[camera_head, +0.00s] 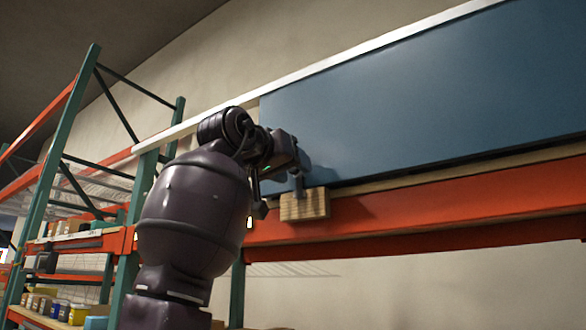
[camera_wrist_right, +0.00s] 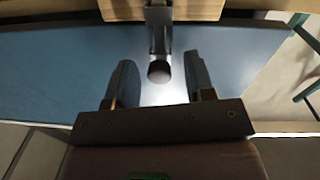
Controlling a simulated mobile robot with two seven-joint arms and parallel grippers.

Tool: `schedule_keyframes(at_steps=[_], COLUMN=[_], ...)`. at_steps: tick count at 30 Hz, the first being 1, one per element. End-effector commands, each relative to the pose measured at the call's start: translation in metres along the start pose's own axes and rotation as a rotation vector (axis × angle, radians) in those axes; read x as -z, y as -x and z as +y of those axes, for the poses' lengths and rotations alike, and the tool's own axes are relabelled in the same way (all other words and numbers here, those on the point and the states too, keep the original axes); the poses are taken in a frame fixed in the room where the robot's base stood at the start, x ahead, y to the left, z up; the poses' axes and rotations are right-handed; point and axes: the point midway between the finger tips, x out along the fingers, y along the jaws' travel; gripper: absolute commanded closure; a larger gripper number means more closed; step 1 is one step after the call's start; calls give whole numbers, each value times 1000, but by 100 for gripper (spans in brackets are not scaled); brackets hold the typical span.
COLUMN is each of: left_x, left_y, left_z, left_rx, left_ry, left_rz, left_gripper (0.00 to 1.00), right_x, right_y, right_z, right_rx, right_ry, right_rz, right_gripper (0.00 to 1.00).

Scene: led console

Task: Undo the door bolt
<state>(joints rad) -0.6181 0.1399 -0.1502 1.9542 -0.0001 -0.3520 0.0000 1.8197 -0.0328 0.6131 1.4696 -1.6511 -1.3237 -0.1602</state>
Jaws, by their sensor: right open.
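The door is a wide blue panel (camera_head: 420,95), which also shows in the right wrist view (camera_wrist_right: 60,70). The bolt is a grey metal piece with a round dark knob (camera_wrist_right: 159,72). It stands out from a wooden block (camera_head: 305,204) at the door's lower left; the block also shows at the top of the right wrist view (camera_wrist_right: 160,8). My right gripper (camera_head: 292,168) is close to the block. In the right wrist view its open fingers (camera_wrist_right: 159,64) stand on either side of the knob, with gaps visible on both sides. My left gripper is not in view.
An orange beam (camera_head: 430,212) runs below the door. A green and orange rack (camera_head: 55,150) with small boxes on its shelves stands at the left. A pale rail (camera_head: 370,48) runs along the door's top. My right arm hides part of the rack.

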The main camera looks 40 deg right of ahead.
Motion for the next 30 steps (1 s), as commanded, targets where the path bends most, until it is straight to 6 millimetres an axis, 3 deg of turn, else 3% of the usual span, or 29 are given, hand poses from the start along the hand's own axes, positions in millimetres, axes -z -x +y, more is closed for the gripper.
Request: schedule_keyframes(at_steps=[5, 15, 23, 30], left_x=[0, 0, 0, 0], left_y=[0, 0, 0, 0], left_z=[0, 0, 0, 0], left_rx=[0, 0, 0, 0], left_ry=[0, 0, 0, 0], left_rz=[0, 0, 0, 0], left_gripper=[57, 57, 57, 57], right_x=[0, 0, 4, 27], right_y=[0, 0, 0, 0], right_z=[0, 0, 1, 5], right_rx=[0, 0, -1, -1], right_ry=[0, 0, 0, 0], right_rz=[0, 0, 1, 2], right_gripper=[51, 100, 100, 100])
